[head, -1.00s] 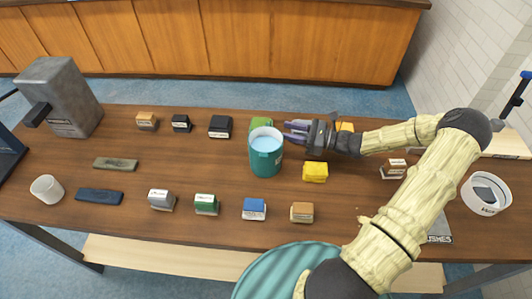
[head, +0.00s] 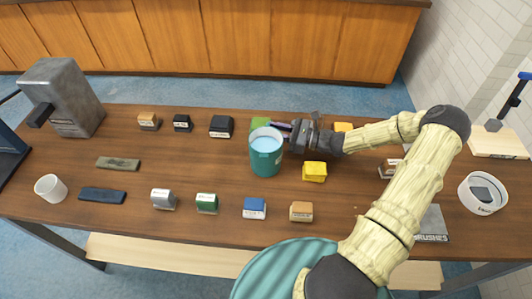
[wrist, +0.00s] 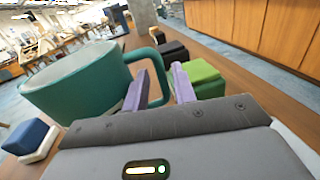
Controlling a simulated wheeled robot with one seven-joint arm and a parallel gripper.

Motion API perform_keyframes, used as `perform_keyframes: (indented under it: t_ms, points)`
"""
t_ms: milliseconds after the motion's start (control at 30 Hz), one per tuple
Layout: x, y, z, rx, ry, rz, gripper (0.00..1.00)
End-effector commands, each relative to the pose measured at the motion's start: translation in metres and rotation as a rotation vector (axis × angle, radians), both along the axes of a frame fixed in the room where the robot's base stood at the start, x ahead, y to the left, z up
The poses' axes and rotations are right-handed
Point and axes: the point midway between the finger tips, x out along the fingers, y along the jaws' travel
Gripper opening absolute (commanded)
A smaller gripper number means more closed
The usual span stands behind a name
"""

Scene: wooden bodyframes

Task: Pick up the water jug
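The water jug (head: 265,158) is a teal, open-topped vessel with a pale blue inside, upright on the wooden table. In the wrist view the jug (wrist: 80,95) fills the left side, and its loop handle (wrist: 158,60) points toward my gripper (wrist: 160,72). The two purple fingers are apart, with part of the handle showing between them; I cannot tell whether they touch it. In the head view my gripper (head: 280,128) is at the jug's right rear side, and the handle is hidden there.
A green block (head: 260,123) is just behind the jug, and a yellow block (head: 314,171) lies to its right. Several small labelled blocks stand in rows. A grey machine (head: 65,95) is at the left, a white bowl (head: 484,208) at the right. A teal round seat (head: 262,272) is in front.

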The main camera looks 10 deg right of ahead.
Motion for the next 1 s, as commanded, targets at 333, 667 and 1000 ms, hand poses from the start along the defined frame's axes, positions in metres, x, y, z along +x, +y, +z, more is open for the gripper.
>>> perform_keyframes:
  t_ms: [333, 667, 1000]
  points:
    - [0.0000, -0.0001, 0.0001, 0.000, 0.000, 0.000, 0.00]
    - [0.0000, -0.0001, 0.0001, 0.000, 0.000, 0.000, 0.00]
    - [0.0000, -0.0001, 0.0001, 0.000, 0.000, 0.000, 0.00]
